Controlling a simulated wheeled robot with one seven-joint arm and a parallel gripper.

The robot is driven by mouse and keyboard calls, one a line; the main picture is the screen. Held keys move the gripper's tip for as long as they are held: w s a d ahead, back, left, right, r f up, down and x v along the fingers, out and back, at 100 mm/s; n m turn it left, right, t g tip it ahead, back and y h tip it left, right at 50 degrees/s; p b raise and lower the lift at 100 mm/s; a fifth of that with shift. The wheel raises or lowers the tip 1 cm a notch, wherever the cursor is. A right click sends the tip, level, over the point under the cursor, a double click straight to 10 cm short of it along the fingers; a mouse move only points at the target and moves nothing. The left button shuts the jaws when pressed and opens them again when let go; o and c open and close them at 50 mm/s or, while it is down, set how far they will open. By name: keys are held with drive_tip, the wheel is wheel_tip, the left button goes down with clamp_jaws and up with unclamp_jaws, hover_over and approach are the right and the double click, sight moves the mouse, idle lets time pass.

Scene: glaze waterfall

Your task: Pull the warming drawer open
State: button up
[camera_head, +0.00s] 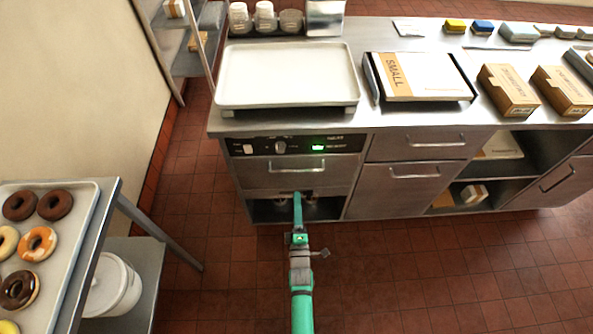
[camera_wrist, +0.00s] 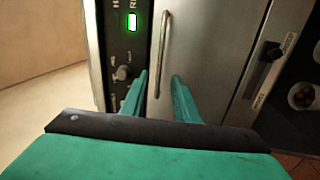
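The warming drawer (camera_head: 260,177) is the steel front under the control panel with the green display. It looks closed, and its bar handle (camera_head: 291,169) runs across the front. In the wrist view the drawer front (camera_wrist: 215,45) is turned sideways and the handle (camera_wrist: 164,50) stands upright. My gripper (camera_head: 298,195) is in front of the drawer, just below the handle in the head view. In the wrist view its two green fingers (camera_wrist: 160,88) are apart, one on each side of the handle's near end. I cannot tell whether they touch it.
The control panel (camera_head: 300,146) has a knob and switch. An open compartment (camera_head: 265,211) lies below the drawer. A white tray (camera_head: 287,75) sits on the counter above. A donut cart (camera_head: 108,215) stands at left. The tiled floor in front is clear.

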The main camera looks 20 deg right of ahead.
sight(297, 170)
drive_tip(key=x, duration=1.2)
drive_tip(key=shift+d, duration=0.2)
clamp_jaws()
